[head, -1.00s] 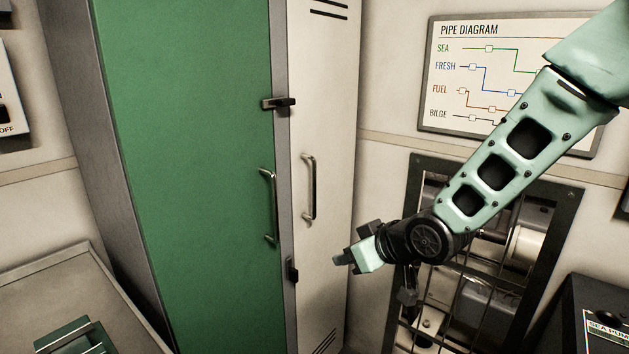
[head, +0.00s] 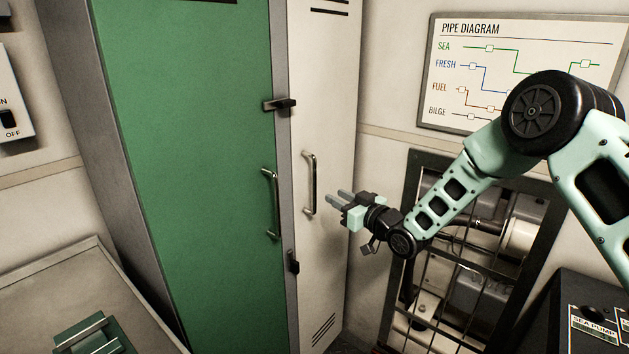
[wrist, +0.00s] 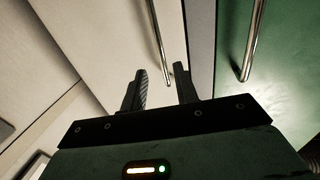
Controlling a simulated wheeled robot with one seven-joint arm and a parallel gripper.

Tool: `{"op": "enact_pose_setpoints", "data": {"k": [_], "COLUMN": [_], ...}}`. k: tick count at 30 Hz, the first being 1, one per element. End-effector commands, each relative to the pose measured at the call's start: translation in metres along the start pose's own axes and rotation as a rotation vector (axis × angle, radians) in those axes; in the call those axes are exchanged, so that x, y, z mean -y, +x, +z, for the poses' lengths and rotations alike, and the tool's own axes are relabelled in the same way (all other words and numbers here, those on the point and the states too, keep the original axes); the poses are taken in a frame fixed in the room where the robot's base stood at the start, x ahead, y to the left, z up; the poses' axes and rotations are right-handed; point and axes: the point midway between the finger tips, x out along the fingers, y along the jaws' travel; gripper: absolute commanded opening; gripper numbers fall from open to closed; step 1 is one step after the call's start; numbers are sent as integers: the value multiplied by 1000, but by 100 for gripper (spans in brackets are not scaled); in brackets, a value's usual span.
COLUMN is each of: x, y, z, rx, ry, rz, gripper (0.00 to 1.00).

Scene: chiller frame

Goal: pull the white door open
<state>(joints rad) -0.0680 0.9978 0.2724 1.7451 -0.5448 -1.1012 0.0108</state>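The white door (head: 328,250) is a narrow locker door, shut, to the right of a green door (head: 190,180). Its upright metal handle (head: 310,184) is on its left side. My gripper (head: 338,196) is just right of this handle, fingers pointing left toward it. In the wrist view, my gripper (wrist: 160,88) has its two fingers apart with nothing held between them. The lower end of the white door's handle (wrist: 159,45) shows just beyond the gap between the fingertips. Whether a finger touches it I cannot tell.
The green door's handle (head: 271,204) is close by on the left. Dark latches (head: 281,104) sit on the grey post between the doors. A barred opening with pipes (head: 470,250) is at right, behind my arm. A grey counter (head: 60,290) stands at lower left.

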Motion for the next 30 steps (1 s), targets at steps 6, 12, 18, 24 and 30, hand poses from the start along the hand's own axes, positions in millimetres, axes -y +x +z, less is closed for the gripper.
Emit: {"op": "enact_pose_setpoints", "data": {"k": [6,12,18,24,30], "x": [1,1,1,0,0], "y": [44,77,96,103,103], "z": [-2,-2,0,0,0], "rx": [0,0,1,1,1], "ry": [0,-1,1,0,0], "rz": [-2,0,0,1,0], "gripper": [30,30,30,30,30]}}
